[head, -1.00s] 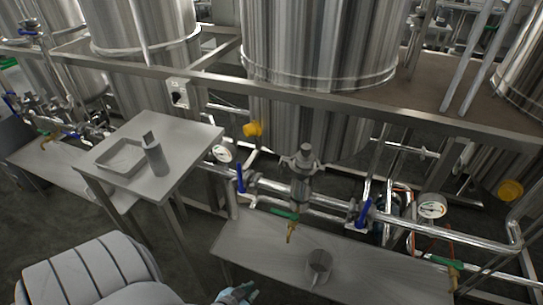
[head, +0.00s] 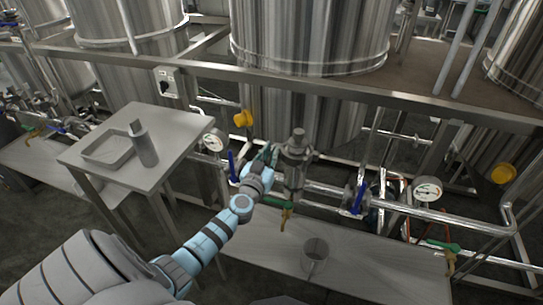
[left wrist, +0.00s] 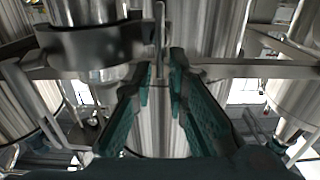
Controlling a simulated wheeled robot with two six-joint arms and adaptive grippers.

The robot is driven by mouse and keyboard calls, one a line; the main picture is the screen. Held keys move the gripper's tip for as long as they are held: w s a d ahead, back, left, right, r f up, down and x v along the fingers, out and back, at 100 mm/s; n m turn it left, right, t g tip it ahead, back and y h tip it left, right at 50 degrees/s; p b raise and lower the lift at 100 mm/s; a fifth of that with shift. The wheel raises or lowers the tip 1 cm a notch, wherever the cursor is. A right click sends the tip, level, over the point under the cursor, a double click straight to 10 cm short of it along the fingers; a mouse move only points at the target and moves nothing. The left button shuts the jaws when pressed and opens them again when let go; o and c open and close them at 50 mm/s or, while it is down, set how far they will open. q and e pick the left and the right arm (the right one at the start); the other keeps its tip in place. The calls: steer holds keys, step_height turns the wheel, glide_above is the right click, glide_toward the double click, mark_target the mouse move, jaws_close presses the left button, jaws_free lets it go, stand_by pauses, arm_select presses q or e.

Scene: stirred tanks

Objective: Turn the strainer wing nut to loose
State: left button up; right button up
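The strainer (head: 296,163) is a steel upright body with a clamp round its upper part, on the pipe line behind the front bench. My left gripper (head: 265,156) is at the left side of the strainer, beside its clamp. In the left wrist view the clamp ring (left wrist: 90,45) is at the upper left, and the wing nut (left wrist: 159,35) shows as a thin upright metal piece beyond the fingertips, in line with their gap. The left gripper (left wrist: 161,80) is open, with nothing visibly held. In the head view the gripper hides the wing nut. My right gripper is not in view.
A blue-handled valve (head: 231,167) is close left of my gripper, another blue handle (head: 357,199) to the right. A steel cup (head: 314,255) stands on the bench (head: 370,262). A side table (head: 120,170) with a tray is at the left. A metal rail (head: 350,88) runs behind.

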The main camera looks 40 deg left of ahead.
arm_select(q)
steer(key=shift+w+a, duration=0.1)
steer(key=shift+w, duration=0.2)
jaws_close()
